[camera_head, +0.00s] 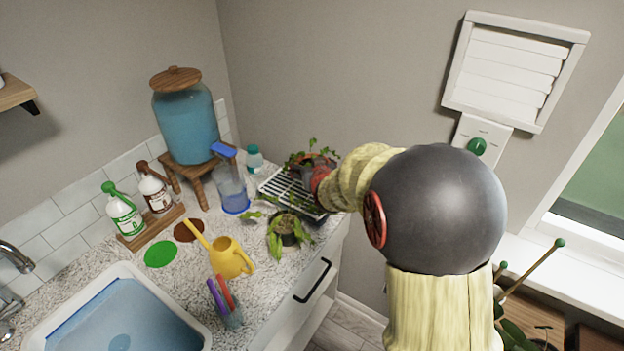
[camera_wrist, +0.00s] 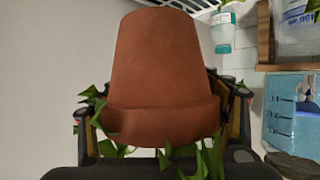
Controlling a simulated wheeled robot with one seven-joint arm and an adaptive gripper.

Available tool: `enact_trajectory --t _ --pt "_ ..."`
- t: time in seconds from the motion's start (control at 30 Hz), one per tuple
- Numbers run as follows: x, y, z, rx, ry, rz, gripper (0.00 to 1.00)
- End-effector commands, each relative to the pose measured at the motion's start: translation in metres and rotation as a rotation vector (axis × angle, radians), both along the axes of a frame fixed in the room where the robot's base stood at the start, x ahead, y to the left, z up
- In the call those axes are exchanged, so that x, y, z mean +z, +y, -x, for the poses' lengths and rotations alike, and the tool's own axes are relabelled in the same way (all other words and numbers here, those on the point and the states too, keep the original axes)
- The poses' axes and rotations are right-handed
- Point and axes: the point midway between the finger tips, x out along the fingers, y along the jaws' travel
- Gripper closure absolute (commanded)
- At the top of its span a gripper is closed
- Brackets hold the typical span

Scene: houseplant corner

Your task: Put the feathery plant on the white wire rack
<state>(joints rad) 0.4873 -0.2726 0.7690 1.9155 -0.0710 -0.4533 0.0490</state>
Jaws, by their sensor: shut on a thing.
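The white wire rack (camera_head: 277,184) stands on the counter against the back wall. My gripper (camera_wrist: 165,115) is shut on a terracotta pot (camera_wrist: 163,65), which looks upside down in the wrist view. Pointed green leaves (camera_wrist: 205,160) show around its rim. In the head view this potted plant (camera_head: 312,158) is at the rack's back right, partly hidden by my arm. I cannot tell whether the pot touches the rack. Another plant with long arching fronds (camera_head: 277,240) stands in a dark pot in front of the rack. Which plant is the feathery one is not clear.
A blue-lidded pitcher (camera_head: 232,188) and a teal-capped bottle (camera_head: 254,158) stand left of the rack. The counter ends just right of the rack.

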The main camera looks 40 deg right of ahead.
Motion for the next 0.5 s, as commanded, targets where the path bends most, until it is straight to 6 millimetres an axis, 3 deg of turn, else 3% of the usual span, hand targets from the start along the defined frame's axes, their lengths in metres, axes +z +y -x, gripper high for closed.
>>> enact_trajectory --t 0.03,0.13,0.5 --pt "-0.016 -0.005 -0.004 -0.001 0.005 -0.003 0.82" --pt "-0.03 -0.015 -0.013 0.0 0.003 -0.003 0.82" --pt "-0.05 -0.029 -0.026 0.001 0.002 -0.001 0.82"
